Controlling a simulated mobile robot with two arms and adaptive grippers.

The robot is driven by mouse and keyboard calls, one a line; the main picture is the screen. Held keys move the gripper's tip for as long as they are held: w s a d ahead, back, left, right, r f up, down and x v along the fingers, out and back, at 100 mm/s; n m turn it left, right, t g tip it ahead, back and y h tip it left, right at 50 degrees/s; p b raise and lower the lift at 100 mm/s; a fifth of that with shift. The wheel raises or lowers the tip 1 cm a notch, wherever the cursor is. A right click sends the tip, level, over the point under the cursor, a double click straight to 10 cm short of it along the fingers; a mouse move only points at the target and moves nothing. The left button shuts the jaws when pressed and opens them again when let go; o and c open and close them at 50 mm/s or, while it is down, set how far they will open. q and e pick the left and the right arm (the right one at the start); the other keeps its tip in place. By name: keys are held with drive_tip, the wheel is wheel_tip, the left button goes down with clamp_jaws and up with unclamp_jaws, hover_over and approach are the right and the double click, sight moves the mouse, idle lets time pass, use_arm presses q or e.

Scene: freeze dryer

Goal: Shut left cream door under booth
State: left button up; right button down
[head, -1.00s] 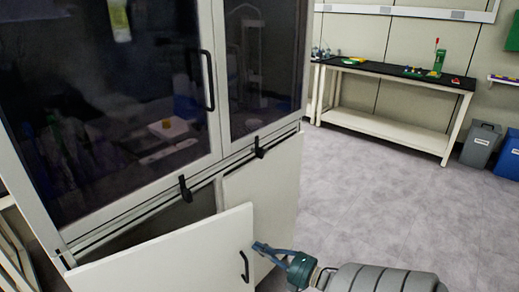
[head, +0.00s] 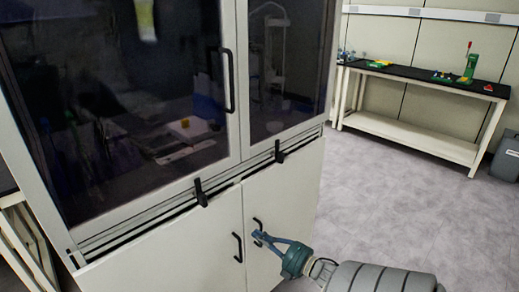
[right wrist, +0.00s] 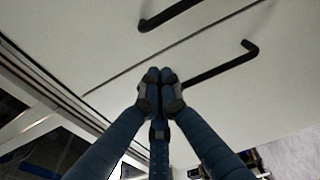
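The left cream door (head: 170,258) under the booth looks flush with the right cream door (head: 288,195), with a thin seam between them. Its black handle (head: 237,248) stands just left of the seam. My right gripper (head: 257,236) is in front of the right door near the seam, by that door's handle (head: 257,223). In the right wrist view its fingers (right wrist: 160,76) are drawn together with nothing between them. Both handles show there, one on each side of the seam. I cannot tell whether the fingertips touch the door. My left gripper is not in view.
The booth's dark glass doors (head: 120,100) are above, with black latches (head: 200,192) hanging at their lower edge. A black-topped bench (head: 425,80) stands at the back right, with a grey bin (head: 507,158) beside it. The floor between is clear.

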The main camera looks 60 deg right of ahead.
drive_tip(key=shift+s, duration=0.1)
drive_tip(key=s, duration=1.1)
drive_tip(key=shift+s+a, duration=0.4)
